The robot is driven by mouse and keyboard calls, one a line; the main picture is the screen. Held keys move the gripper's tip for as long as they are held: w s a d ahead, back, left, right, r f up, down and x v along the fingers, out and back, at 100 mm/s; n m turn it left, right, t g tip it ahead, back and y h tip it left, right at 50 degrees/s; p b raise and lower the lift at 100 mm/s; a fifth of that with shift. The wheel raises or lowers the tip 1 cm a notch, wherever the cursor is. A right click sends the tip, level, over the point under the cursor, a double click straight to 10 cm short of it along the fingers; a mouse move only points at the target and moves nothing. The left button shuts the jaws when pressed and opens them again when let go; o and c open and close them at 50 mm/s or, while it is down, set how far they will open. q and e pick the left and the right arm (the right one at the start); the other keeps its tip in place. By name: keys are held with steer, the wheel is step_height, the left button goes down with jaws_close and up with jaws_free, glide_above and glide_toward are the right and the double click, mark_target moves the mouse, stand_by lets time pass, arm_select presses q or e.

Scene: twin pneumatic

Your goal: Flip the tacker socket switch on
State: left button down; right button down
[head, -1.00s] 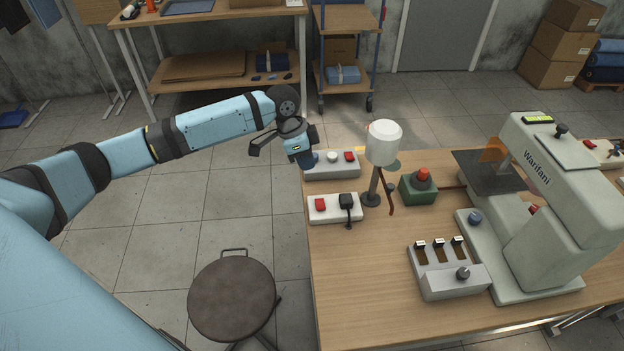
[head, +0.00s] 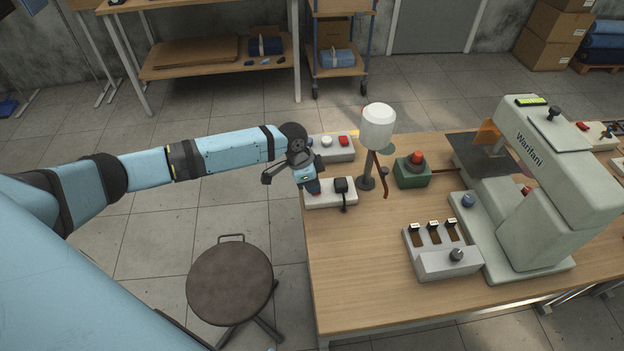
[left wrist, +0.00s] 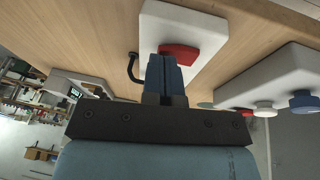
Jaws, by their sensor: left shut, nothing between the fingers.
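The tacker socket is a white block (head: 331,201) at the table's left edge, with a black plug (head: 341,186) and its cord on the right part. Its red switch (left wrist: 188,54) shows in the left wrist view, just beyond my fingers; in the head view my gripper mostly hides it. My left gripper (head: 314,190) is shut and empty, pointing down at the switch end of the block. In the left wrist view its blue fingertips (left wrist: 164,70) appear beside the red switch; I cannot tell whether they touch. My right gripper is not in view.
A white box (head: 333,149) with blue, white and red buttons lies just behind the socket. A lamp (head: 378,125), a green box with a red button (head: 412,170), a three-lever box (head: 440,250) and the machine (head: 545,190) stand to the right. A stool (head: 230,280) is in front.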

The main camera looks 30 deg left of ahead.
arm_select(q)
steer(key=shift+s+d+f+t+p, duration=0.15)
steer(key=shift+s+t+p, duration=0.15)
steer(key=shift+p, duration=0.3)
steer(key=shift+f+t+y, duration=0.2)
steer(key=shift+t+y, duration=0.1)
steer(key=shift+w, duration=0.1)
steer(key=shift+w+a+r, duration=0.15)
steer(key=shift+w+a, duration=0.3)
steer(key=shift+w, duration=0.15)
steer(key=shift+r, duration=0.1)
